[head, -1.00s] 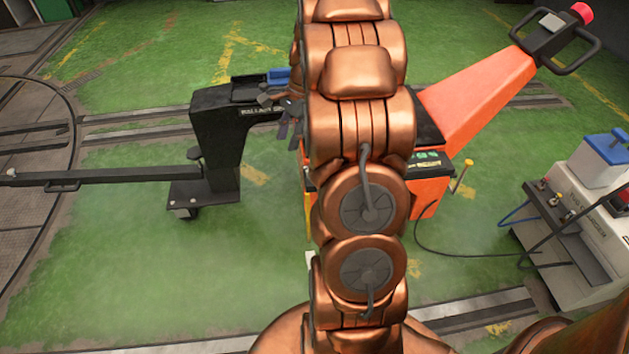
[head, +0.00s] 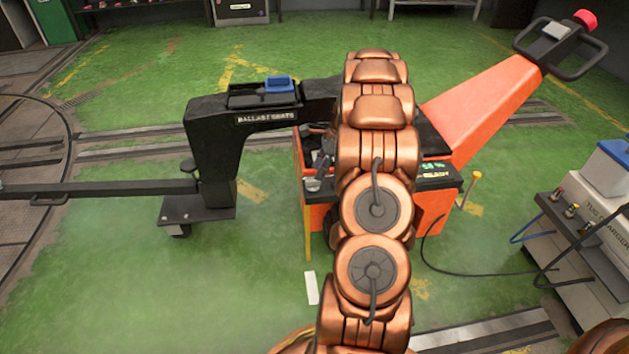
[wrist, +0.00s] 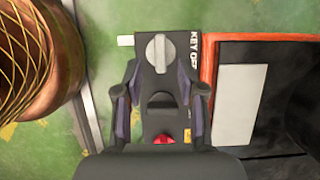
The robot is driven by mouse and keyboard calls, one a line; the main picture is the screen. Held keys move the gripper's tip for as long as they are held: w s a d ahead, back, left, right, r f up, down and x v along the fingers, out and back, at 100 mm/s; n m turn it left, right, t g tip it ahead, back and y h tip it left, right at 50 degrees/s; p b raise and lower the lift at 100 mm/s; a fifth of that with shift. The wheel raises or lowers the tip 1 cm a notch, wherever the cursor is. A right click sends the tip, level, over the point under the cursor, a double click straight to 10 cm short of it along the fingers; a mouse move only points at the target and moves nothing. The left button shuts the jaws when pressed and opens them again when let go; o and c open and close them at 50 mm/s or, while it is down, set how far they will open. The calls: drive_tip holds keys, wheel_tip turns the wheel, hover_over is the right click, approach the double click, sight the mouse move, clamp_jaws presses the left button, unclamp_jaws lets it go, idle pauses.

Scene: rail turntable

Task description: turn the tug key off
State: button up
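The tug (head: 485,105) is orange, with a black top and a long sloping tiller arm. In the wrist view the key (wrist: 160,53) is a grey round knob with a raised bar, on a dark panel beside lettering reading "KEY OFF". The bar runs up and down in the picture. My gripper (wrist: 158,66) is open, its two dark fingers apart with the knob between or just beyond their tips. I cannot tell whether they touch it. In the head view my arm hides most of the gripper, and the key is not clear there.
A red part (wrist: 164,138) lies lower on the panel. A black ballast arm (head: 215,140) with a blue item (head: 281,83) on top stands left of the tug. A white charger (head: 590,220) with cables stands at right. Green floor (head: 130,260) is clear at front left.

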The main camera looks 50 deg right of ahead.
sight(313, 180)
drive_tip(key=b+x, duration=0.1)
drive_tip(key=x, duration=0.3)
drive_tip(key=shift+f, duration=0.15)
clamp_jaws()
